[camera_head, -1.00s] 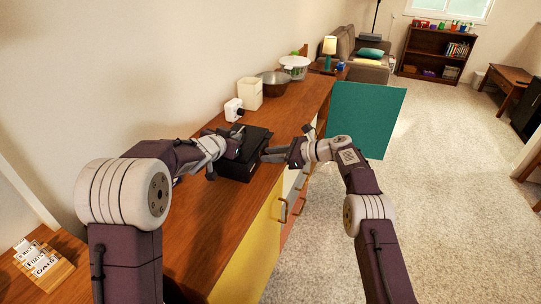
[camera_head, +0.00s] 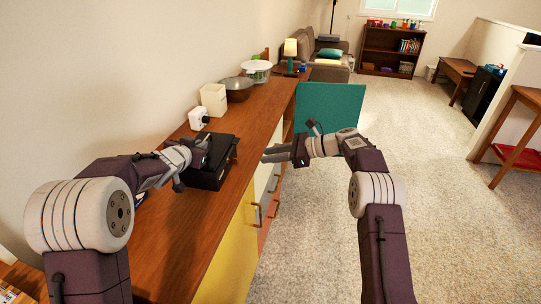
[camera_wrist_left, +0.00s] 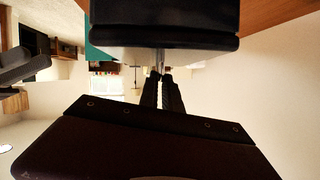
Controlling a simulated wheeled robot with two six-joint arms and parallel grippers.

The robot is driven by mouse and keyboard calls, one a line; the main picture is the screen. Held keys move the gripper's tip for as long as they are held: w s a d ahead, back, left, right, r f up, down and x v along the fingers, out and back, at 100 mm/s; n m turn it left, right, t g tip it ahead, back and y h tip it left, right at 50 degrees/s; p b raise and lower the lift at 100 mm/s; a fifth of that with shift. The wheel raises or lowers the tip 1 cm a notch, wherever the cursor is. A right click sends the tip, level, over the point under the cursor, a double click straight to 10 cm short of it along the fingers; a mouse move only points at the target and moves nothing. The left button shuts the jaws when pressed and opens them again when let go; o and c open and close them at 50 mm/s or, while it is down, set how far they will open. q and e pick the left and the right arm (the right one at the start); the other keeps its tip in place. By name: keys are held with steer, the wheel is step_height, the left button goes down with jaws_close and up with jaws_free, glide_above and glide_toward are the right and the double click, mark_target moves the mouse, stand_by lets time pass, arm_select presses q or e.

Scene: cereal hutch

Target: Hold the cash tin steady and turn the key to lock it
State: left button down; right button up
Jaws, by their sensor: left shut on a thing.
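The black cash tin (camera_head: 210,178) stands near the front edge of the wooden counter, its lid down. My left gripper (camera_head: 186,166) is at its near left side, shut. In the left wrist view the tin (camera_wrist_left: 165,22) fills the top, and the narrowly parted fingers (camera_wrist_left: 161,92) reach up to it. A thin silvery piece shows between them, too blurred to name. My right gripper (camera_head: 273,154) is empty, fingers slightly parted and pointing at the tin, a clear gap to its right. I cannot make out a key.
A white box-shaped item (camera_head: 199,118), a cream canister (camera_head: 214,100), a metal bowl (camera_head: 237,89) and a lidded bowl (camera_head: 257,71) stand further back on the counter (camera_head: 256,125). A teal panel (camera_head: 332,108) stands behind my right gripper.

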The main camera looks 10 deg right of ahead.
arm_select(q)
steer(key=c, duration=1.5)
jaws_free()
steer(key=shift+s, duration=0.1)
